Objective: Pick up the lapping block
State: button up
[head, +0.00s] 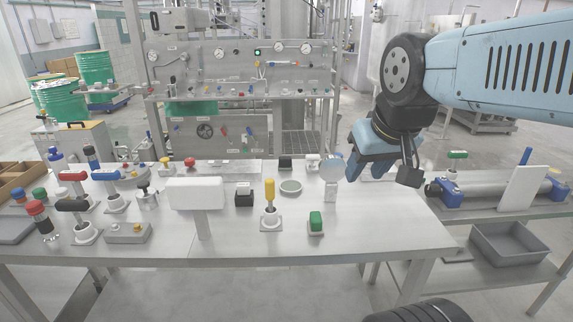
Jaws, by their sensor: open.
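I cannot tell for certain which object is the lapping block. Possible small blocks on the steel table (350,235) are a dark block (285,163) at the back middle, a black-and-white block (244,195) near the centre, and a green-topped block (315,222) near the front. My gripper (378,168) is open, hanging above the table's right end with its blue fingers pointing down. It hides part of the table's back right. A round clear disc on a stand (331,190) is just left of it. Nothing shows in the gripper.
Several handled valves and fittings crowd the table's left. The table's front right is clear.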

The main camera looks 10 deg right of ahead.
aim_at(285, 162)
jog(key=u, duration=0.75)
jog(key=i, duration=0.1)
jog(key=z, duration=2.65)
jog(key=k, duration=0.8)
jog(key=u, duration=1.55)
jog(key=i, duration=1)
jog(key=u, duration=0.05)
